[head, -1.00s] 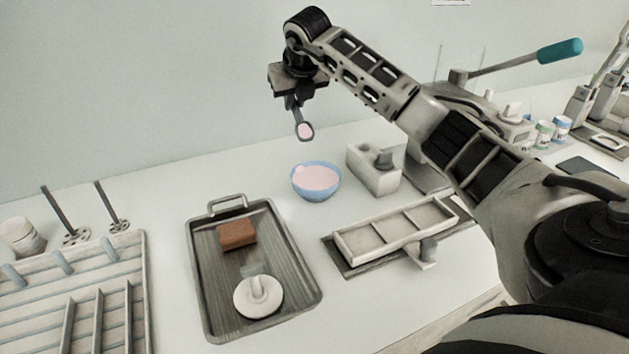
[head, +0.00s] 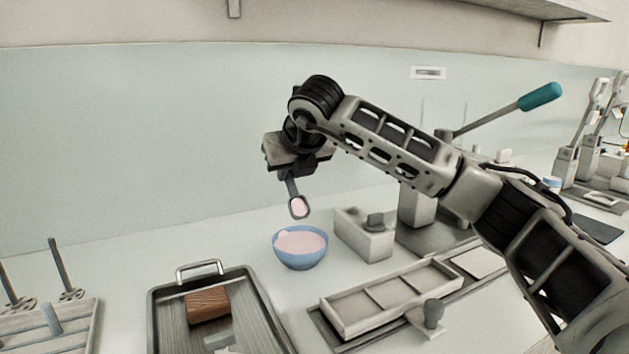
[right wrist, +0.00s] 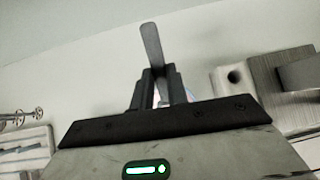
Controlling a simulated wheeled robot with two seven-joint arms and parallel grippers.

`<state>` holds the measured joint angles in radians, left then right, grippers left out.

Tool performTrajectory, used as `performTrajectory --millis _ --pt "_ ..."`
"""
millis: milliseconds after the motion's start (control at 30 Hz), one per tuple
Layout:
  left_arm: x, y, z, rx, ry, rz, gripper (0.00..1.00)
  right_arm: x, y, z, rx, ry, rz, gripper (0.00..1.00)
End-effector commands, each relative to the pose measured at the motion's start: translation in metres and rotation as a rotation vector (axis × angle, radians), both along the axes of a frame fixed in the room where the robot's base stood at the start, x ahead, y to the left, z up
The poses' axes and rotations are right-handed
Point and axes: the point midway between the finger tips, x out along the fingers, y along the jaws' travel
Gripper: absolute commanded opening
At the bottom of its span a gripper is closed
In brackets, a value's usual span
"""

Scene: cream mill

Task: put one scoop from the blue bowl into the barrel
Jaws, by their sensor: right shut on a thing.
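My right gripper (head: 290,178) is shut on the handle of a small scoop (head: 299,207), which hangs tilted with pink stuff in its head. The scoop is above the blue bowl (head: 301,258), apart from it. The bowl stands on the counter and holds pink cream. In the right wrist view the gripper (right wrist: 160,92) pinches the grey scoop handle (right wrist: 151,45); the scoop's head is hidden there. I cannot tell for sure which thing is the barrel; a lever machine with a teal handle (head: 540,97) stands at the right, partly behind my arm. My left gripper is not in view.
A metal tray (head: 165,312) with a brown block (head: 207,304) is at the front left. A rack (head: 80,335) stands farther left.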

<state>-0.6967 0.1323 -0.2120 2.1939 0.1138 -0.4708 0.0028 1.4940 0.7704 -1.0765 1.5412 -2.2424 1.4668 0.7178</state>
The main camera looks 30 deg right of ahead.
Motion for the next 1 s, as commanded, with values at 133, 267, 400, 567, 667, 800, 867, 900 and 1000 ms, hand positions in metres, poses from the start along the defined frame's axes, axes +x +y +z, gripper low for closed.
performTrajectory --millis 133,267,400,567,667,800,867,900,1000 --pt "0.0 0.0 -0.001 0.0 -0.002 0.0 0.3 0.0 0.0 -0.004 0.0 0.0 0.0 0.0" --pt "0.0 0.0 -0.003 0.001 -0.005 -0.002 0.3 -0.001 -0.002 -0.011 -0.001 0.001 -0.004 0.0" --pt "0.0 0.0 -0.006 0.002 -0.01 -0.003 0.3 -0.002 -0.003 -0.022 -0.001 0.001 -0.005 0.0" --pt "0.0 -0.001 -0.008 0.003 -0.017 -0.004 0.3 -0.001 -0.003 -0.035 0.0 0.001 -0.004 0.0" --pt "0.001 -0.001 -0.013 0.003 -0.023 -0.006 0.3 -0.001 -0.003 -0.045 0.0 0.002 -0.005 0.0" --pt "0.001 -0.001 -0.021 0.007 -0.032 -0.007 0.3 -0.001 -0.003 -0.057 -0.001 0.001 -0.005 0.0" --pt "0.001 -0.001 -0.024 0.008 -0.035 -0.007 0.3 -0.001 -0.003 -0.062 -0.001 0.001 -0.005 0.0" --pt "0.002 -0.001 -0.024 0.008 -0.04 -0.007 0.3 -0.001 -0.003 -0.064 -0.001 0.001 -0.005 0.0" --pt "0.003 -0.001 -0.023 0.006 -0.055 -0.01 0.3 -0.001 -0.003 -0.07 -0.001 0.0 -0.005 0.0"
